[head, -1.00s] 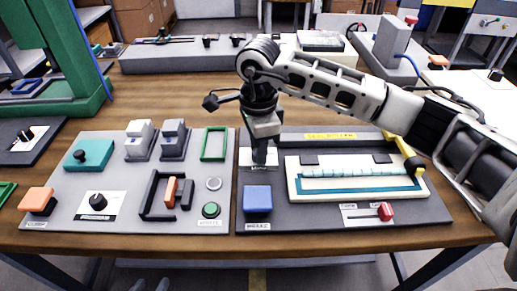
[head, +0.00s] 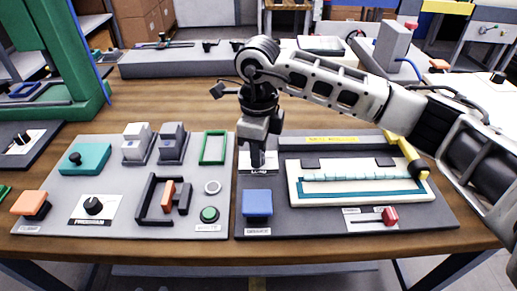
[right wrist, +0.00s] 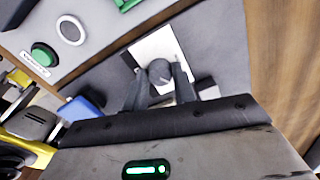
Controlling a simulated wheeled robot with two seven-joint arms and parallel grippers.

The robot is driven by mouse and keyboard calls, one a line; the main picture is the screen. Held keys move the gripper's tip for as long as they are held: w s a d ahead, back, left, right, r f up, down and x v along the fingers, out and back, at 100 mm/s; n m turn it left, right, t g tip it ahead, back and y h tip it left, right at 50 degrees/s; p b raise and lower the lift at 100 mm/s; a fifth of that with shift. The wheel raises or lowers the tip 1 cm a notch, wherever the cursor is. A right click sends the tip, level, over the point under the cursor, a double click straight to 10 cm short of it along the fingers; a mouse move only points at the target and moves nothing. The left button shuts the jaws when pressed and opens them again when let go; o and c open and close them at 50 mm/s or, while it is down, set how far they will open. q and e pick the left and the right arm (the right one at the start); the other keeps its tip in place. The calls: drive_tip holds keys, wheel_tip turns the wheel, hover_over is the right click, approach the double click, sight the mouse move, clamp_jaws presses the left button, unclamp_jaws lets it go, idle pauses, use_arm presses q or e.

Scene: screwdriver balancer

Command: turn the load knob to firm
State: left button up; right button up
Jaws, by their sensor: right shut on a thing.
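The load knob is a small grey knob (right wrist: 159,71) on a white label plate (head: 244,168) marked LOAD, at the back left of the dark right-hand panel (head: 300,225). In the right wrist view its round top shows between the two fingers. My right gripper (head: 257,160) points down over the plate and is shut on the knob, one finger on each side; its fingertips also show in the right wrist view (right wrist: 160,80). In the head view the fingers hide the knob. The knob's pointer and scale marks are too small to read. My left gripper is out of view.
A blue block (head: 257,203) stands just in front of the knob. A white-framed tray (head: 292,190) and a red slider handle (head: 389,215) are to the right. The grey left panel (head: 130,215) carries a black knob (head: 93,205) and a green button (head: 209,214).

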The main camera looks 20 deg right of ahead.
idle(0.3)
drive_tip(key=o, duration=1)
drive_tip(key=shift+r, duration=0.1)
wheel_tip(320, 180, up, 16)
